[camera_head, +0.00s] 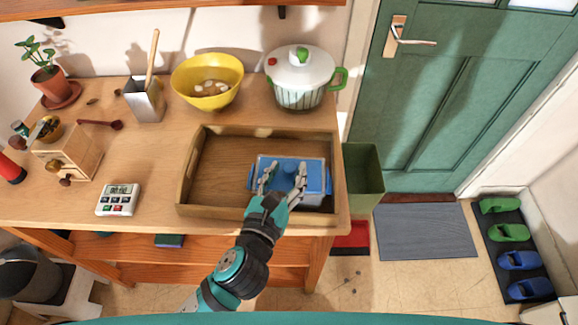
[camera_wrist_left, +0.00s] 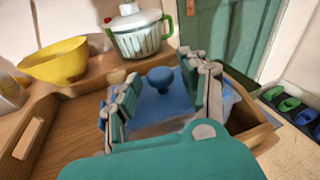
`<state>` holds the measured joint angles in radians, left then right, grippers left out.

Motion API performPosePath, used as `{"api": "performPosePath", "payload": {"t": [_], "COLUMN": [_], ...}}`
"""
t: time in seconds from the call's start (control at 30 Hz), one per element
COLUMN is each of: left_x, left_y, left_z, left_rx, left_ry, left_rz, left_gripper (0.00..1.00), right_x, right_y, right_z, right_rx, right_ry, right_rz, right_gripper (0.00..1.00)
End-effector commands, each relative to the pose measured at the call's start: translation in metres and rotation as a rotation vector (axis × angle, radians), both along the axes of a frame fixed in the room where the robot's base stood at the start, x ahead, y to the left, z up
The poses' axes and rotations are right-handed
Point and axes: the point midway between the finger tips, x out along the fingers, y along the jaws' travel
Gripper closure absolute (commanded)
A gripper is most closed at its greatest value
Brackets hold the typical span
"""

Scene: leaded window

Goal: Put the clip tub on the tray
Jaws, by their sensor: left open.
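The clip tub (camera_head: 313,165), with a blue lid and a paler body, sits inside the wooden tray (camera_head: 190,172), toward its right side. In the left wrist view the tub's lid (camera_wrist_left: 152,107) carries a round blue knob (camera_wrist_left: 160,79). My left gripper (camera_head: 284,177) is open over the tub's lid. Its fingers stand on either side of the knob, apart from it as far as I can see. The gripper and wrist hide part of the tub's near side. My right gripper is out of view.
A yellow bowl (camera_head: 207,82) and a white lidded pot (camera_head: 299,80) with green handles stand behind the tray. A kitchen timer (camera_head: 118,200) lies to its left. The tray's left half is empty. A green bin (camera_head: 362,178) stands beyond the counter's right edge.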

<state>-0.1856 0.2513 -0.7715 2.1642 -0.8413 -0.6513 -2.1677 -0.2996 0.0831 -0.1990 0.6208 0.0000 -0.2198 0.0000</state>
Motion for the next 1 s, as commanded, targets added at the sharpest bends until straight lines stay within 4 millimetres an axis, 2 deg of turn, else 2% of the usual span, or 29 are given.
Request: {"api": "performPosePath", "payload": {"t": [0.2, 0.43, 0.6, 1.0], "left_x": [-0.047, -0.082, -0.092, -0.092], "left_y": [0.015, 0.027, 0.031, 0.031], "left_z": [0.003, 0.01, 0.013, 0.014], "left_rx": [0.0, 0.001, 0.0, 0.0], "left_ry": [0.004, 0.003, 0.001, 0.0], "left_rz": [-0.001, 0.001, 0.001, 0.002], "left_gripper": [0.56, 0.56, 0.56, 0.56], "right_x": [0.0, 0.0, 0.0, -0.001], "right_y": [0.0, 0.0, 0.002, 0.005], "right_z": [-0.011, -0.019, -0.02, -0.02], "right_rx": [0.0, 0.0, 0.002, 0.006], "right_ry": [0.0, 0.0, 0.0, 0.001], "right_rz": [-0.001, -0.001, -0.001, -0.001], "right_gripper": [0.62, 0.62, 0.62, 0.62]}}
